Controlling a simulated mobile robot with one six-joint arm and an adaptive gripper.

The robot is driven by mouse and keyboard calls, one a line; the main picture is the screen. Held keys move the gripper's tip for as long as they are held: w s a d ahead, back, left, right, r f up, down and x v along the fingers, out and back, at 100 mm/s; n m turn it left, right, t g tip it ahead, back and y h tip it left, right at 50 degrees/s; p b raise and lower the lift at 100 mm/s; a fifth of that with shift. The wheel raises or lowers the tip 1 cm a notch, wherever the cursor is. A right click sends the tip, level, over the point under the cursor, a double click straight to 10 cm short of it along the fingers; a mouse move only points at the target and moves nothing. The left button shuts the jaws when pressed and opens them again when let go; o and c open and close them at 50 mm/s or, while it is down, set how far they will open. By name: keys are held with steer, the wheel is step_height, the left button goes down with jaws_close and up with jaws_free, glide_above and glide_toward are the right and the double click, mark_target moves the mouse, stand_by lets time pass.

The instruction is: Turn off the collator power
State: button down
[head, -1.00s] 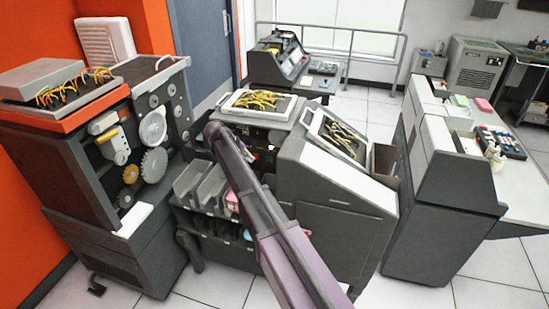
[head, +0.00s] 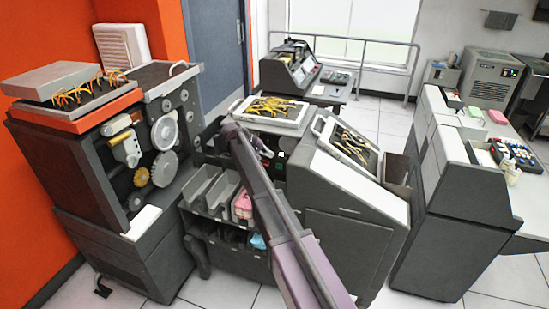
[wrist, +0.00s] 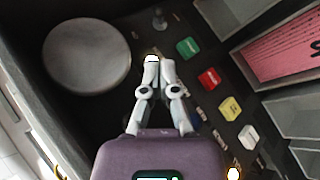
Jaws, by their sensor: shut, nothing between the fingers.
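The collator (head: 350,185) is the dark grey machine with a sloped light top in the middle of the head view. In the wrist view its dark panel carries a row of square buttons: green (wrist: 188,47), red (wrist: 209,78), yellow (wrist: 230,108) and white (wrist: 248,137). A small metal knob or switch (wrist: 159,19) stands beyond the green button. My gripper (wrist: 159,64) is shut and empty, left of the green and red buttons. The panel spot behind its fingertips is partly hidden, and contact cannot be told.
A large round grey disc (wrist: 87,52) lies left of my fingers. Card pockets (wrist: 285,50), one with a pink card, line the right. A geared machine (head: 75,160) stands at left, and a grey cabinet (head: 440,200) at right. White floor shows in front.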

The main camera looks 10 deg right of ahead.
steer(key=s+b+x, duration=0.1)
steer(key=b+x, duration=0.5)
steer(key=x, duration=0.3)
steer(key=shift+w+f, duration=0.25)
steer(key=shift+w, duration=0.3)
